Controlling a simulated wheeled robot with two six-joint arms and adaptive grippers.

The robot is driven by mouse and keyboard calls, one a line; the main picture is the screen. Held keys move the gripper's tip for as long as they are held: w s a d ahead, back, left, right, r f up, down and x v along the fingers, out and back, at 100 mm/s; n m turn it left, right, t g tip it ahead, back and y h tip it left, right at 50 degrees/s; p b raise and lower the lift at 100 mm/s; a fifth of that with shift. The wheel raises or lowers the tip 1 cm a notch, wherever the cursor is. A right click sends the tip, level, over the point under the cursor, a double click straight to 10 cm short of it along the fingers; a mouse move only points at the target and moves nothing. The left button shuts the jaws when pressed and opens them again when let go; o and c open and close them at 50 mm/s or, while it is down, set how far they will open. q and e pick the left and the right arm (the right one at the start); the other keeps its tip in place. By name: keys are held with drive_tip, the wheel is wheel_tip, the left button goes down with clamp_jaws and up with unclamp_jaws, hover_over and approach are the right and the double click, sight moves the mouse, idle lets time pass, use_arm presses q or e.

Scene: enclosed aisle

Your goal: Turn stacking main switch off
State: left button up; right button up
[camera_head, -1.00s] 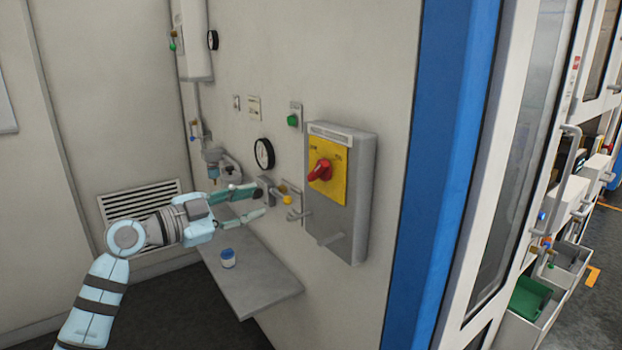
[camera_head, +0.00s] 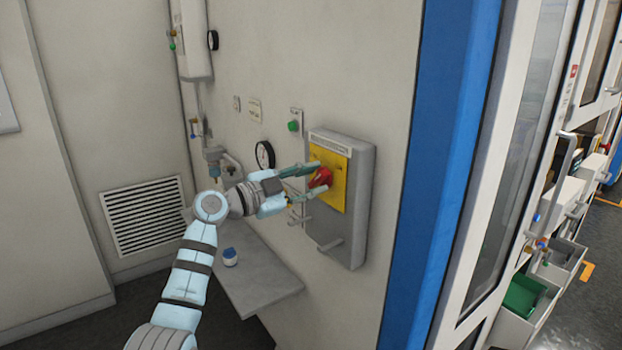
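The main switch is a red rotary handle (camera_head: 321,177) on a yellow plate (camera_head: 338,186), set on a grey wall box (camera_head: 357,222). My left gripper (camera_head: 312,180) is at the red handle, with one finger above it and one below and to its left. The fingers are apart, and the handle shows at their tips. I cannot tell whether the fingers touch the handle. The gripper partly hides the handle's left side. My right gripper is not in view.
Below the box a grey shelf (camera_head: 262,296) holds a small white jar with a blue lid (camera_head: 230,257). A round gauge (camera_head: 265,155) and a green button (camera_head: 294,126) are on the wall left of the box. A blue post (camera_head: 440,150) stands to the right.

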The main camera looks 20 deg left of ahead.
use_arm(q)
clamp_jaws()
drive_tip(key=shift+n, duration=0.3)
drive_tip(key=n+b, duration=0.1)
drive_tip(key=n, duration=0.1)
drive_tip(key=shift+n, duration=0.3)
drive_tip(key=n, duration=0.3)
drive_tip(key=shift+w+a+r, duration=0.1)
drive_tip(key=n+p, duration=0.1)
drive_tip(key=n, duration=0.3)
drive_tip(key=n+p, duration=0.1)
drive_tip(key=n, duration=0.3)
drive_tip(key=n+p, duration=0.1)
drive_tip(key=n, duration=0.2)
drive_tip(key=shift+w+a+n, duration=0.25)
drive_tip(key=shift+n, duration=0.15)
